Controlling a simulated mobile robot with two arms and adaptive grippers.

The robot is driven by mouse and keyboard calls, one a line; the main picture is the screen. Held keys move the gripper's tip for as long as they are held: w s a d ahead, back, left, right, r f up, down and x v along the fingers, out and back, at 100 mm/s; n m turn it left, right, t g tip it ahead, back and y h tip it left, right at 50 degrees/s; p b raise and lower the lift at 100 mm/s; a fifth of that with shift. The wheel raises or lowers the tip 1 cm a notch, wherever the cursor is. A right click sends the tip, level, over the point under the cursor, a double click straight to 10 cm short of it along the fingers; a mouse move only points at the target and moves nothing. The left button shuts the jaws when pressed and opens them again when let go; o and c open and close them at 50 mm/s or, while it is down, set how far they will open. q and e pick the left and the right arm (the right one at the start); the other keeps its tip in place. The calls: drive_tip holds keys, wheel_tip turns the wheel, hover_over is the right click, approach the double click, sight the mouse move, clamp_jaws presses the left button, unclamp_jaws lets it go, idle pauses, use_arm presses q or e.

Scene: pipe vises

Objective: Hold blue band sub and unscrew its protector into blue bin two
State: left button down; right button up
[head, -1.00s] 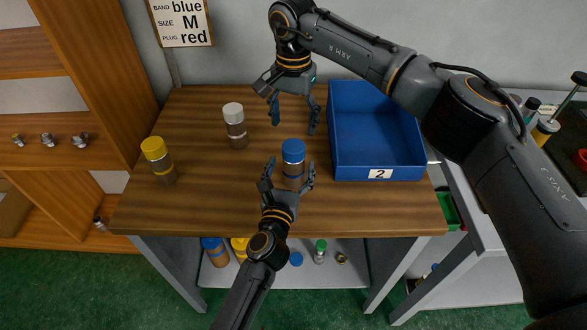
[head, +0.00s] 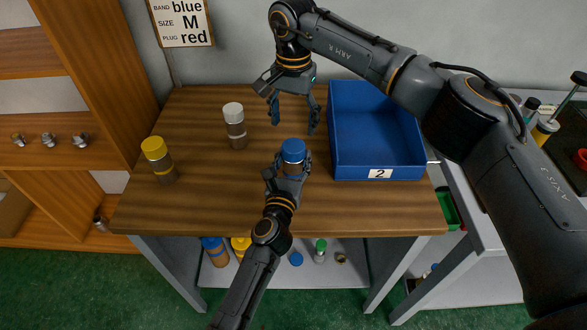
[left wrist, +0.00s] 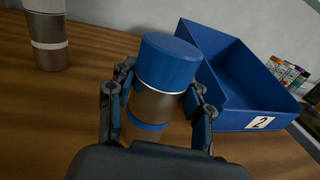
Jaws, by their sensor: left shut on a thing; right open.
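The blue band sub (left wrist: 150,105) stands upright on the wooden table, a metal cylinder with a blue band low on its body. Its blue protector (head: 293,150) caps the top and also shows in the left wrist view (left wrist: 167,62). My left gripper (head: 290,166) is shut on the sub's body below the protector, with one finger on each side (left wrist: 157,97). My right gripper (head: 295,118) is open and empty, pointing down above the table behind the sub. Blue bin two (head: 380,174), labelled 2, stands right of the sub and looks empty.
A white-capped sub (head: 235,125) and a yellow-capped sub (head: 159,160) stand on the table (head: 205,205) to the left. A sign (head: 181,22) on the wall reads band blue, size M, plug red. Capped parts (head: 320,250) sit on the shelf below.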

sight(294, 145)
drive_tip(key=m, duration=0.6)
drive_tip(key=shift+m, duration=0.4)
drive_tip(key=m, duration=1)
drive_tip(key=shift+m, duration=0.3)
drive_tip(key=m, duration=1)
drive_tip(key=shift+m, duration=0.4)
drive_tip(key=m, duration=2.1)
drive_tip(key=shift+f, duration=4)
